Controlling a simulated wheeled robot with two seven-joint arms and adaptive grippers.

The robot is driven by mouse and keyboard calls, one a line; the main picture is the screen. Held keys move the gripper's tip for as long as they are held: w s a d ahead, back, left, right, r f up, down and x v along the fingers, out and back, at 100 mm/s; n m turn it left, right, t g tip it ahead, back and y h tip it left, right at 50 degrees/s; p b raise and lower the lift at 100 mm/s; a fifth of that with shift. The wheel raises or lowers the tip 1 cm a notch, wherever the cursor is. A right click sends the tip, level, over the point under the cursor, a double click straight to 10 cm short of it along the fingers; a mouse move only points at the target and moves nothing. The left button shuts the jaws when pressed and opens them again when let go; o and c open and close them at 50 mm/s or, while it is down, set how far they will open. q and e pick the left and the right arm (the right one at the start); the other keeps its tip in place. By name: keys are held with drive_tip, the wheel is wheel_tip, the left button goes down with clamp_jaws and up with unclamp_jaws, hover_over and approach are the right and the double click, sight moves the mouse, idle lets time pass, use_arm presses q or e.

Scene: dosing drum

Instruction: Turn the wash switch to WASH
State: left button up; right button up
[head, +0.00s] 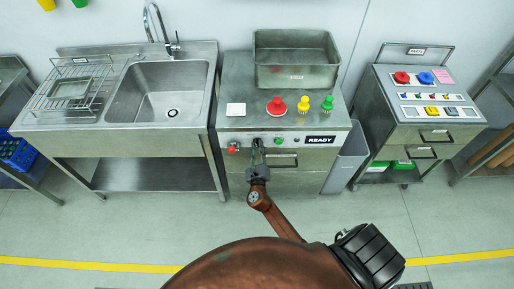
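The steel cabinet (228,97) in the middle has a front panel with a display (320,139) reading READY. On that panel sit a red button (233,149) at the left and small round controls (279,140) right of my gripper. My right gripper (258,146) reaches up to the panel, its fingertips at or just in front of a dark control there. The gripper hides most of that control, so I cannot make out the wash switch, its label or its position. Contact and finger spacing are too small to tell. My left gripper is out of view.
On the cabinet top stand a steel bin (296,76), a white square (236,109) and red (277,106), yellow (300,103) and green (327,102) knobbed pieces. A drawer handle (283,161) sits below the panel. A sink (170,90) is left, a parts cart (421,105) right.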

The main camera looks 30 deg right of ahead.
clamp_jaws()
drive_tip(key=shift+a, duration=0.15)
use_arm(q)
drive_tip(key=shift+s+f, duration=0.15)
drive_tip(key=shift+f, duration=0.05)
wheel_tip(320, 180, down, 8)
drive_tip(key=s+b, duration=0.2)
drive_tip(key=b, duration=0.6)
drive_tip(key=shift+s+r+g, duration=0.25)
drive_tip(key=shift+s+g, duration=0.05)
use_arm(e)
drive_tip(key=shift+f+m, duration=0.15)
drive_tip(key=shift+m, duration=5.85)
